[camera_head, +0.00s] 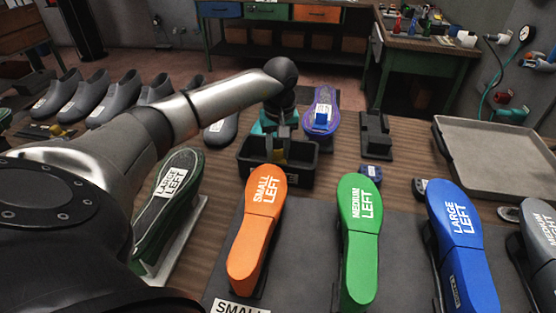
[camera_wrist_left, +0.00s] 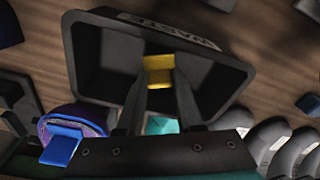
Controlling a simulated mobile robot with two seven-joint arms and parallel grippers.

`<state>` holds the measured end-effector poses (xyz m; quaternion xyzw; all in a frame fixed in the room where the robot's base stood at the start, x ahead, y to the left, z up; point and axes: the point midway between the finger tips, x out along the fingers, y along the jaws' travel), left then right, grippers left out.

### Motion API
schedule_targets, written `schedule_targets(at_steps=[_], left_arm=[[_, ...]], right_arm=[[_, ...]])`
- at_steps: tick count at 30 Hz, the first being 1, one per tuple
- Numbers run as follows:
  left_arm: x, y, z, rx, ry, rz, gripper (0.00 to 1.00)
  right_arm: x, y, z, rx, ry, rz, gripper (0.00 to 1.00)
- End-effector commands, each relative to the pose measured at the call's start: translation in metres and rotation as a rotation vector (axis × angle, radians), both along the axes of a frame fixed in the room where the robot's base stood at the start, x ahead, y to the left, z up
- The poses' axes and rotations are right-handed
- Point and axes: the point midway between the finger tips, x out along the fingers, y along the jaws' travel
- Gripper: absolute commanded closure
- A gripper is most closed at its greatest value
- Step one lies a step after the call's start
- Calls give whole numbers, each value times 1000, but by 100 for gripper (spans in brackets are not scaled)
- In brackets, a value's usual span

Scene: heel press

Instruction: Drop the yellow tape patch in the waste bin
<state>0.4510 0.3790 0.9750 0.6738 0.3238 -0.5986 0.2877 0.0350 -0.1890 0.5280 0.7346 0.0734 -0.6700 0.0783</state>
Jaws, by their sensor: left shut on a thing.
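The yellow tape patch (camera_wrist_left: 158,71) is between the fingertips of my left gripper (camera_wrist_left: 160,85) in the left wrist view. The gripper is shut on it. The black waste bin (camera_wrist_left: 108,32), with a "WASTE" label on its rim, lies behind the patch, and the patch shows against its inside. The exact height above the bin floor is hard to tell. My right gripper is not in view.
An orange last (camera_head: 257,235), a green last (camera_head: 358,240) and a blue last (camera_head: 460,250) stand in front of the bin. A grey tray (camera_head: 495,155) is at the right. Grey shoes (camera_head: 118,92) line the left.

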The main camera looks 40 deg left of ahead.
Motion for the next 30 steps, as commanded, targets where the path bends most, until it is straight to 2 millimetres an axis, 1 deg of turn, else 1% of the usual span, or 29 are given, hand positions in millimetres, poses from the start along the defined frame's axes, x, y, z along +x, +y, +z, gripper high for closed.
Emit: schedule_targets(at_steps=[1, 3, 6, 13, 17, 18, 25, 30], left_arm=[[-1, -1, -9, -2, 3, 0, 100], [-1, -1, -21, -3, 5, -1, 100], [0, 0, -32, -1, 2, -1, 100], [0, 0, -32, 0, 0, -1, 100], [0, 0, -36, 0, 0, -1, 100], [0, 0, -35, 0, 0, -1, 60], [0, 0, -34, 0, 0, -1, 35], [0, 0, -34, -1, 1, -1, 35]], right_arm=[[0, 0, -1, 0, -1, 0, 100], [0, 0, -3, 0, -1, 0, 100], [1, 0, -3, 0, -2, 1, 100], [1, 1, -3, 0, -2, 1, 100], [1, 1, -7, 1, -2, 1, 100], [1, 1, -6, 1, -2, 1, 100], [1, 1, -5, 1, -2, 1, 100], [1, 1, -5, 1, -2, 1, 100]])
